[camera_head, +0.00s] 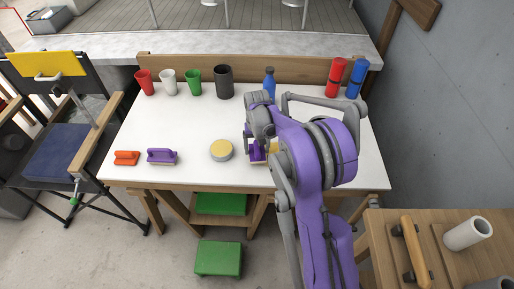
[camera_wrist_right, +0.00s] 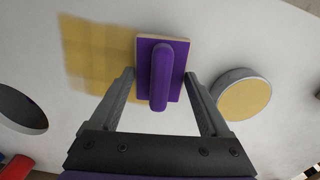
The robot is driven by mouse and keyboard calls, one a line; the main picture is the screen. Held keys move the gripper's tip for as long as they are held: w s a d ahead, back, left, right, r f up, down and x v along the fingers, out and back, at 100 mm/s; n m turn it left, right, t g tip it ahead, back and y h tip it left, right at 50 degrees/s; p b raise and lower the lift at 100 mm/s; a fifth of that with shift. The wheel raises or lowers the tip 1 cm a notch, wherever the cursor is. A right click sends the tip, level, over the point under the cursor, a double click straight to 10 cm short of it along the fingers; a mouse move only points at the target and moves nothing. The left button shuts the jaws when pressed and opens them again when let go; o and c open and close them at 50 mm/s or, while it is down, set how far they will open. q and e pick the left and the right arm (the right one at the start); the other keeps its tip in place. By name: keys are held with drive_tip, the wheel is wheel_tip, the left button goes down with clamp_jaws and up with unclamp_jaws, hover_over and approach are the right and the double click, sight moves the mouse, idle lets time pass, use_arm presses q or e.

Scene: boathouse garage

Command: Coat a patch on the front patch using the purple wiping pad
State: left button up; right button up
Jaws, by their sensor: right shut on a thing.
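My right gripper (camera_head: 257,146) is shut on a purple wiping pad (camera_head: 256,154) at the front of the white table. In the right wrist view the pad (camera_wrist_right: 173,85) has a raised purple handle and a pale base, and sits between the two fingers (camera_wrist_right: 160,76). A streaky, translucent yellow patch (camera_wrist_right: 95,50) lies on the white surface beside the pad; my arm hides most of it in the head view. A round tin with a yellow top (camera_head: 221,150) stands left of the gripper and also shows in the wrist view (camera_wrist_right: 243,95). My left gripper is out of view.
A second purple pad (camera_head: 162,156) and an orange one (camera_head: 126,158) lie at the front left. Red (camera_head: 144,83), white (camera_head: 168,82), green (camera_head: 193,82) and dark (camera_head: 223,82) cups stand at the back, with a blue bottle (camera_head: 269,83). The table's middle left is clear.

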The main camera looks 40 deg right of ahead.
drive_tip(key=shift+f+b, duration=0.7)
drive_tip(key=shift+f, duration=0.35)
